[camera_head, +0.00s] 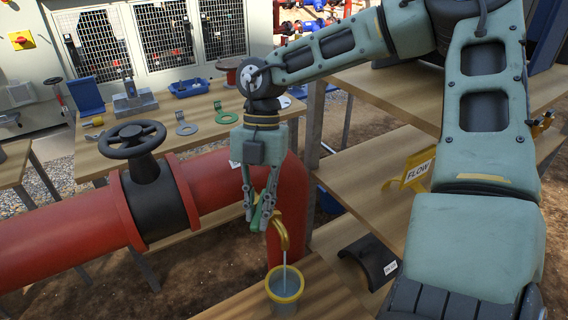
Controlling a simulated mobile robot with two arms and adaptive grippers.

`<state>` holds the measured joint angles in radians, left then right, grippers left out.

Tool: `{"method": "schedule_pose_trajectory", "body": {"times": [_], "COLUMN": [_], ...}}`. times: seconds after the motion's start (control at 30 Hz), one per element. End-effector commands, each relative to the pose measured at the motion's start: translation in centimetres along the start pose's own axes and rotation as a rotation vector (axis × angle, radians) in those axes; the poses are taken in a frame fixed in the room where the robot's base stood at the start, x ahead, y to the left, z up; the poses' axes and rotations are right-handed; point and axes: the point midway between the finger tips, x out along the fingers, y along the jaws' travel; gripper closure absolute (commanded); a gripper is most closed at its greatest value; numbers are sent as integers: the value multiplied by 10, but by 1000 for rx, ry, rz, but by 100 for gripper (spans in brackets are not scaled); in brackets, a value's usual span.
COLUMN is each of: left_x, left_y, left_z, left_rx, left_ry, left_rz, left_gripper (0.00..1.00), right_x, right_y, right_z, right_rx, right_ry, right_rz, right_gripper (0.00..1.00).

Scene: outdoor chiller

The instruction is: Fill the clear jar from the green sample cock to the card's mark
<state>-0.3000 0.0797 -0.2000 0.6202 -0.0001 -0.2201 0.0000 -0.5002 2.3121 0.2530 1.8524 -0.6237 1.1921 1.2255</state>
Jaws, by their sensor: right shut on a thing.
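The sample cock has a brass spout (284,236) that curves down in front of the red pipe, and a green handle (256,219). My right gripper (258,213) points down and is shut on the green handle. A thin pale stream runs from the spout into the clear jar (285,292). The jar has a yellow rim and stands upright on a wooden surface under the spout. The liquid level in it is hard to make out. I cannot make out the card's mark. My left gripper is not in view.
A large red pipe (55,240) with a black handwheel valve (132,140) lies at left. A yellow FLOW stand (411,170) is on a wooden shelf at right. A dark curved piece (370,260) sits lower. Tools and a blue tray (189,88) lie on the back table.

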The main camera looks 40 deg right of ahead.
Motion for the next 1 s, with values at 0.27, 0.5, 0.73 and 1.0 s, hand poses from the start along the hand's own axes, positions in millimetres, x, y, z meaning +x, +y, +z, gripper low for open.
{"method": "schedule_pose_trajectory", "body": {"times": [0.27,0.5,0.73,1.0], "left_x": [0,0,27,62], "left_y": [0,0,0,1], "left_z": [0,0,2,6], "left_rx": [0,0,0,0], "left_ry": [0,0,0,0], "left_rz": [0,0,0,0], "left_gripper": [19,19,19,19], "right_x": [-1,-1,6,-7], "right_y": [0,0,13,46], "right_z": [1,1,7,22], "right_rx": [0,0,193,827], "right_ry": [-3,-3,-10,-7], "right_rz": [1,1,77,308], "right_gripper": [100,100,100,100]}}
